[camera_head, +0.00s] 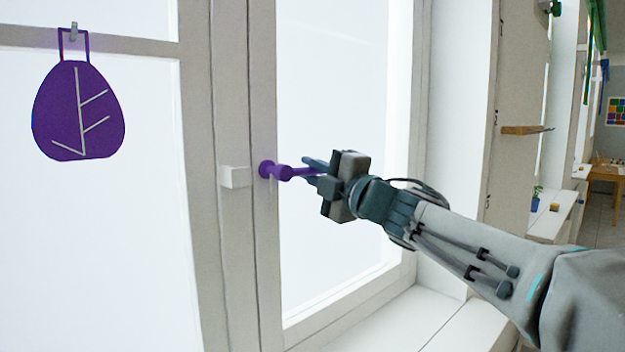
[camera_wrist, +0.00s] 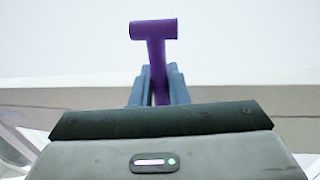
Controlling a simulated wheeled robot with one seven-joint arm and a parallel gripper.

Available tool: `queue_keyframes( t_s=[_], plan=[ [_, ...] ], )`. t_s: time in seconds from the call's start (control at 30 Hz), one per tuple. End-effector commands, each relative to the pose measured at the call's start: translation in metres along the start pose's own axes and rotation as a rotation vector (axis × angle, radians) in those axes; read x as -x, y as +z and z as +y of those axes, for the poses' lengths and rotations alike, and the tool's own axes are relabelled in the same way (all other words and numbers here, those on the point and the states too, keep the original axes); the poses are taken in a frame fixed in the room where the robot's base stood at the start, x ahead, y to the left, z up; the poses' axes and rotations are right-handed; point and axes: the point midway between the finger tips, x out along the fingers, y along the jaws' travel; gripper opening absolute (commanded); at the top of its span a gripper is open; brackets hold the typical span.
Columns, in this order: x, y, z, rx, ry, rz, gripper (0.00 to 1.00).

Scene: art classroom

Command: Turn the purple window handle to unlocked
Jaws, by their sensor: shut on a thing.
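The purple window handle (camera_head: 281,172) is mounted on the white window frame in the head view. Its lever points to the right, roughly level, into my gripper (camera_head: 316,172). In the wrist view the handle's hub (camera_wrist: 153,30) is at the top, and its lever runs down between the two blue-grey fingers of my gripper (camera_wrist: 158,86). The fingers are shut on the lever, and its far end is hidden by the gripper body.
A white block (camera_head: 234,177) sits on the frame just left of the handle. A purple leaf-shaped ornament (camera_head: 78,115) hangs from a hook at upper left. A window sill (camera_head: 440,318) lies below my arm. A wooden ledge (camera_head: 525,130) projects at right.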

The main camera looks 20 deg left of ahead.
Motion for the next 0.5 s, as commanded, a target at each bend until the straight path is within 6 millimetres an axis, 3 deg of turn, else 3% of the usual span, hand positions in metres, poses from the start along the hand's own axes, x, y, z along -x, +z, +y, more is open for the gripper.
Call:
queue_keyframes(
  t_s=[0.5],
  plan=[
    [-0.001, -0.0006, 0.0055, 0.078, 0.001, 0.016, 0.0]
  ],
)
